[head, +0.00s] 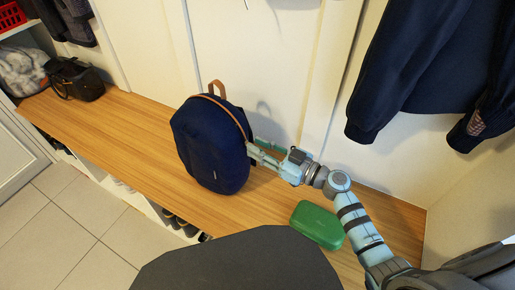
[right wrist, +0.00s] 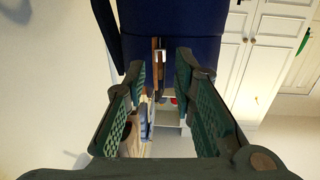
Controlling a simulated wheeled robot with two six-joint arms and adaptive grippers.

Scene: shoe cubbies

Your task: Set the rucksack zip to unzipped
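The dark blue rucksack (head: 208,150) stands upright on the wooden bench, with a tan loop handle on top and a tan zip line along its upper right edge. In the right wrist view the rucksack (right wrist: 200,50) fills the upper middle. Its tan zip strip (right wrist: 155,75) runs down between my fingers, with a small pale piece, apparently the zip pull (right wrist: 160,56). My right gripper (head: 259,149) is at the rucksack's right side; in the wrist view its fingers (right wrist: 161,75) are apart, one each side of the strip. Whether they touch it I cannot tell. My left gripper is out of view.
A green case (head: 318,224) lies on the bench (head: 130,125) below my right arm. A black bag (head: 75,78) sits at the bench's far left. Dark jackets (head: 425,70) hang at the right. The bench between black bag and rucksack is clear.

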